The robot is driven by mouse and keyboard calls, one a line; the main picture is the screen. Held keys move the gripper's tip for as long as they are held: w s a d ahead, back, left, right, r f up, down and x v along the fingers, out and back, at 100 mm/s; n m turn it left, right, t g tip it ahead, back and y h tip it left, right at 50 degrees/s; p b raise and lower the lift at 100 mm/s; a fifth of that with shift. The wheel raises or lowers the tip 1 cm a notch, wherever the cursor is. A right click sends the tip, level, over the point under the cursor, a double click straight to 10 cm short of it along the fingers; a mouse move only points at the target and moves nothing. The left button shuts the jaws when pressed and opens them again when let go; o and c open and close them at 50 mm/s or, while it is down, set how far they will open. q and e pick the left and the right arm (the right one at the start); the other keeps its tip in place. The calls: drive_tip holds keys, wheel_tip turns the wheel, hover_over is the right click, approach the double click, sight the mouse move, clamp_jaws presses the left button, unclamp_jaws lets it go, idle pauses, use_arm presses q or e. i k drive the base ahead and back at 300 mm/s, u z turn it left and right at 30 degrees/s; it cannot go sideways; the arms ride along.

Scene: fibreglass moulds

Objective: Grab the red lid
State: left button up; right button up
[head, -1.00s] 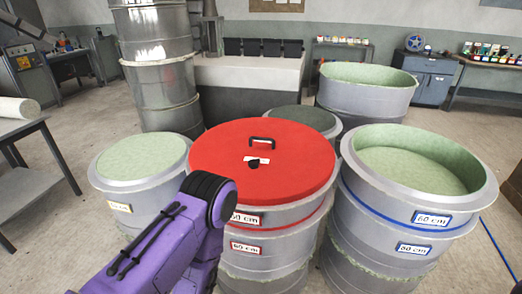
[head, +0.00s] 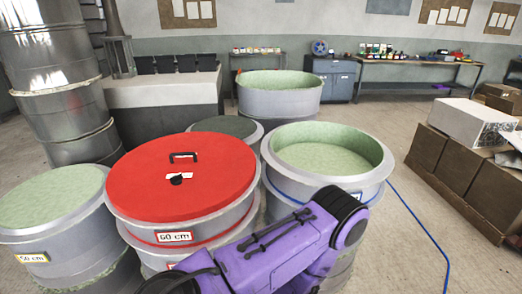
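The red lid (head: 180,187) lies flat on top of a grey mould labelled 60 cm (head: 190,236). It has a black handle (head: 183,156) standing up on its far part and a white tag with a small black knob (head: 176,178) near its middle. A purple link of my arm crosses the lower middle of the head view, in front of the moulds, and hides part of the lid's mould and the right mould. Neither of my grippers shows.
An open green-lined mould (head: 325,190) stands right of the lid, and a lower green-topped one (head: 50,215) left. A dark-topped mould (head: 226,128) and another open mould (head: 279,100) stand behind.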

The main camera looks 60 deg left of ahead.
sight(216, 169)
drive_tip(key=z, duration=0.5)
drive_tip(key=k, duration=1.3)
drive_tip(key=u, duration=1.7)
drive_tip(key=i, duration=0.2)
drive_tip(key=u, duration=0.1)
